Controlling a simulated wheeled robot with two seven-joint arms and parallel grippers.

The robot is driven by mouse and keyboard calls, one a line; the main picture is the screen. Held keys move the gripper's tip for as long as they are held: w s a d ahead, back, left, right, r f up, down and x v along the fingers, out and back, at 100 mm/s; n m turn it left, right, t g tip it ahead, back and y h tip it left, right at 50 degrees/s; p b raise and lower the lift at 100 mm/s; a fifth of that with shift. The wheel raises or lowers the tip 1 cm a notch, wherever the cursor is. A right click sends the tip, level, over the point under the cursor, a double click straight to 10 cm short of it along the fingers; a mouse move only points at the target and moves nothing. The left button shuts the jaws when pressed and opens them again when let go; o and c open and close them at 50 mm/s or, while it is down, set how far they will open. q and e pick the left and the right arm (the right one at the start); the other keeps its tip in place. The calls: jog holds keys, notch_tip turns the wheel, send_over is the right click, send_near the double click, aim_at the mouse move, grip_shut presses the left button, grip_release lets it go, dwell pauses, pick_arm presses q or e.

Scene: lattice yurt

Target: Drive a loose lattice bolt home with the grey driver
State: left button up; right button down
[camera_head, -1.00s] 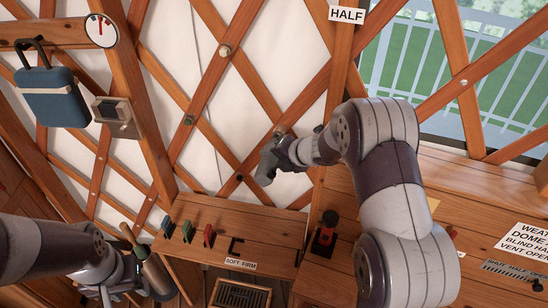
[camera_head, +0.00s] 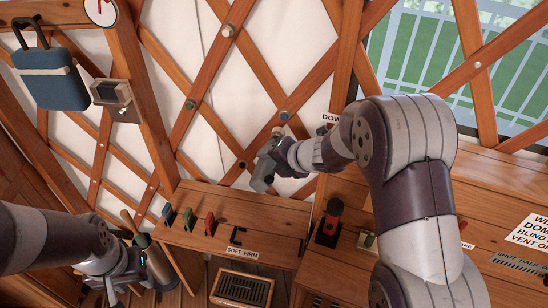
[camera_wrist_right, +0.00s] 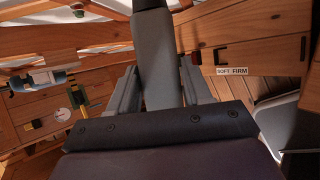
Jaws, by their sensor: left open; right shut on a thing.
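The grey driver (camera_wrist_right: 157,70) is clasped between the fingers of my right gripper (camera_wrist_right: 160,92) in the right wrist view. In the head view my right gripper (camera_head: 275,160) is in front of the lattice, with the grey driver (camera_head: 262,178) in it. A blue-headed bolt (camera_head: 284,116) sits in the lattice just above. Other lattice bolts are a pale one (camera_head: 228,30), a dark one (camera_head: 190,104) and a lower dark one (camera_head: 242,164). Whether the driver touches any bolt is unclear. My left gripper (camera_head: 128,272) is low at the left, open, its fingertips partly obscured.
A wooden bench (camera_head: 280,212) below the lattice carries blue (camera_head: 167,213), green (camera_head: 187,220) and red (camera_head: 210,226) pieces and a SOFT FIRM label (camera_head: 242,252). A red-and-black device (camera_head: 329,222) stands right of it. A blue case (camera_head: 48,78) hangs at left.

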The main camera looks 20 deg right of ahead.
aim_at(260, 188)
jog(key=shift+s+a, duration=0.1)
jog(key=s+a+b, duration=0.1)
jog(key=s, duration=0.1)
jog(key=s+a+b, duration=0.1)
jog(key=s+a, duration=0.1)
jog(key=s, duration=0.1)
jog(key=s+a+b, duration=0.1)
jog(key=s, duration=0.1)
jog(key=shift+s+a+b, duration=0.2)
jog(key=shift+s+b, duration=0.1)
jog(key=shift+b, duration=0.1)
jog(key=shift+s+a, duration=0.2)
jog(key=shift+s, duration=0.25)
